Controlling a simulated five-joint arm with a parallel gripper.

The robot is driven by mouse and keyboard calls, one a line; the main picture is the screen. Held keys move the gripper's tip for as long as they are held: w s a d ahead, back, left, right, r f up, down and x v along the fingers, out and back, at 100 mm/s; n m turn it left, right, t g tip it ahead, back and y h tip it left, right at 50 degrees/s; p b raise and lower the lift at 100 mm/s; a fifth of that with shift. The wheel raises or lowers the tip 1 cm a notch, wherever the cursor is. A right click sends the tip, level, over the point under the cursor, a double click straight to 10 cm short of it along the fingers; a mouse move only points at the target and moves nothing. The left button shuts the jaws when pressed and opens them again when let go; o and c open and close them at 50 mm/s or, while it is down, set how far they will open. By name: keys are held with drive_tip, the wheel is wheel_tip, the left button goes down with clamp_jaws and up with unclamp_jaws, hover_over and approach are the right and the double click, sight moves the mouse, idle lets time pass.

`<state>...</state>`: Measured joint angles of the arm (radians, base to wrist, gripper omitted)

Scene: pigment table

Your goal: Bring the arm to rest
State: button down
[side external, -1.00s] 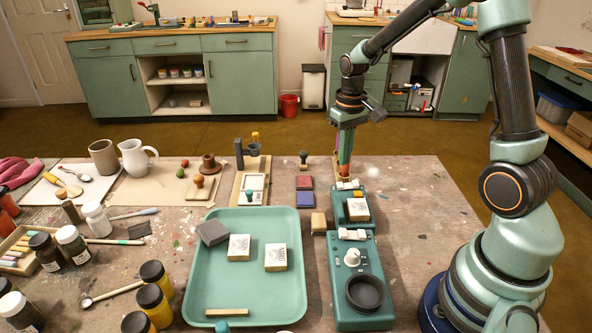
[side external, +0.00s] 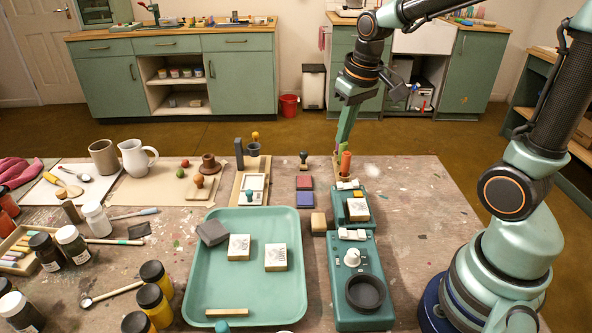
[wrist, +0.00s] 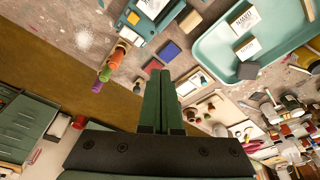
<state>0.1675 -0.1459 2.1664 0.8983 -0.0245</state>
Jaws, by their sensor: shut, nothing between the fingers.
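My gripper (side external: 341,148) hangs empty above the far edge of the table (side external: 424,205), near the orange-handled tool at the back. In the wrist view its two green fingers (wrist: 159,73) lie together, shut, with nothing between them. The fingers slant down in the side view and look clear of the things below. My forearm reaches in from the upper right.
A teal tray (side external: 214,290) holds pale blocks and a dark grey block. Right of it stands a teal device (side external: 352,284) with a knob and black cup. An orange-handled tool (side external: 345,165) stands upright close to my gripper. Bottles and a jug (side external: 136,158) are left.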

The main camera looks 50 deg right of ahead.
drive_tip(key=s+a+r+n+t, duration=0.1)
drive_tip(key=s+a+r+t, duration=0.2)
drive_tip(key=s+a, duration=0.3)
drive_tip(key=shift+s+r+n, duration=0.3)
drive_tip(key=shift+r, duration=0.45)
